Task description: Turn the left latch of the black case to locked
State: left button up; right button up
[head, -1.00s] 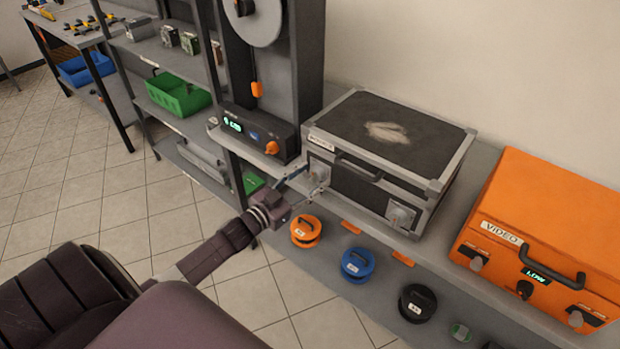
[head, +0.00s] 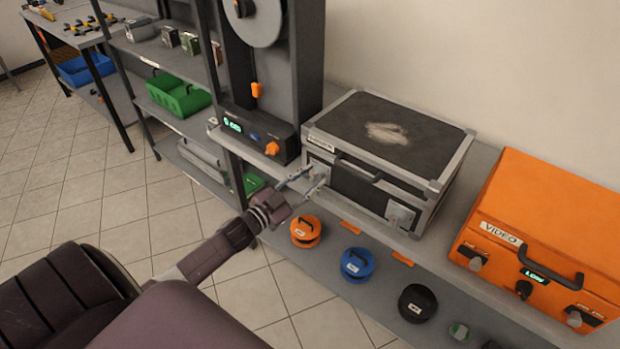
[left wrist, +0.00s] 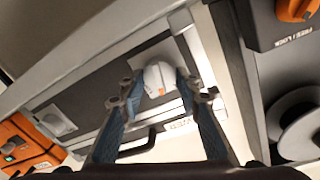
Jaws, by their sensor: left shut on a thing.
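The black case (head: 352,186) with grey metal edges stands closed on the shelf, its front facing my side. Its left latch (head: 322,171) is a pale knob on a plate at the front left. The right latch (head: 401,214) is on the same front, with a black handle (head: 358,166) between. My left gripper (head: 307,181) is at the left latch. In the left wrist view, its fingers (left wrist: 158,92) are shut on the left latch's white knob (left wrist: 157,76), one on each side. The latch's marking is too small to read. My right gripper is not in view.
An orange case (head: 540,230) stands right of the black case. A machine with an orange knob (head: 271,149) stands close on its left. Orange (head: 305,231), blue (head: 358,264) and black (head: 417,303) reels lie on the lower shelf. Open floor lies in front.

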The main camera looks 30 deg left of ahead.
pick_arm(q)
jog(key=m, duration=0.3)
jog(key=shift+m, duration=0.3)
jog(key=m, duration=0.3)
jog(key=shift+d+y, duration=0.15)
jog(key=shift+y, duration=0.15)
jog(key=m, duration=0.3)
jog(key=shift+f+m+b, duration=0.1)
jog(key=shift+m+b, duration=0.25)
jog(key=shift+m, duration=0.05)
jog(key=shift+m+y+b, duration=0.4)
jog(key=shift+m+b, duration=0.15)
jog(key=shift+m, duration=1.45)
jog(key=o, duration=1.2)
jog(key=shift+c, duration=0.2)
